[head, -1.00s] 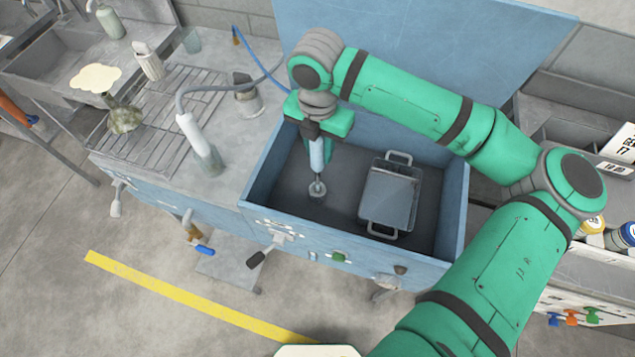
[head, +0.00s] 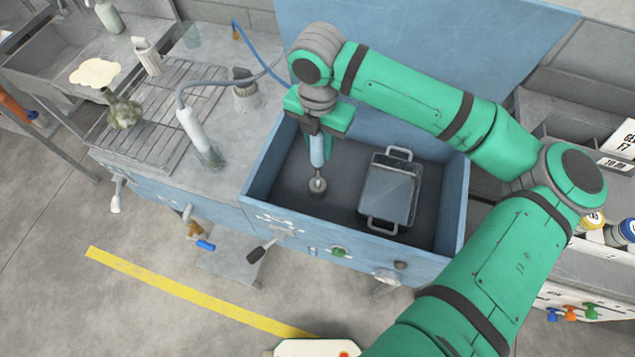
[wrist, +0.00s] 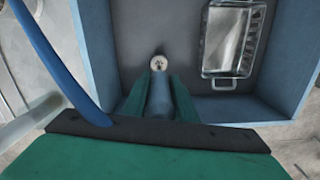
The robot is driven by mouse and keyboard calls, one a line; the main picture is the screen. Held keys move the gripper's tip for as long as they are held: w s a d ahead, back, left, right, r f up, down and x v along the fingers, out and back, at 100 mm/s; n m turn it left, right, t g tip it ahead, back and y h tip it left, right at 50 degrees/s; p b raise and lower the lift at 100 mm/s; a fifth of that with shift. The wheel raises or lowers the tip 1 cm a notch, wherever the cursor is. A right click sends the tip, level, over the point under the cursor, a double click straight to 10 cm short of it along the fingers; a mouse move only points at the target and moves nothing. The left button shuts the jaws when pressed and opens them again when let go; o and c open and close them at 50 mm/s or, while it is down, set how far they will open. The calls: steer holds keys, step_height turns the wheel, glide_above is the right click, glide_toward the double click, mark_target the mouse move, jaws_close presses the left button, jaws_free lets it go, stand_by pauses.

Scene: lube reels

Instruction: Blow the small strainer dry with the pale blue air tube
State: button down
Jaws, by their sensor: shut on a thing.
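My gripper (head: 317,138) points down into the blue-walled basin (head: 350,243) and is shut on the pale blue air tube (head: 317,153). In the wrist view the tube (wrist: 160,101) lies between the green fingers of my gripper (wrist: 158,88). A small round piece, which looks like the small strainer (head: 317,188), is right below the tube's lower end on the dark basin floor. In the wrist view this strainer (wrist: 159,63) is a pale disc with dark spots, just beyond the tube. I cannot tell whether the tube touches it.
A metal tray with two handles (head: 388,190) is in the basin, right of the tube. Left of the basin stand a white-handled tool on a grey hose (head: 192,125), a wire rack (head: 160,115) and a mottled flask (head: 124,112). A blue hose (head: 250,52) runs behind my gripper.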

stand_by(0.3)
steer(key=shift+r, duration=3.55)
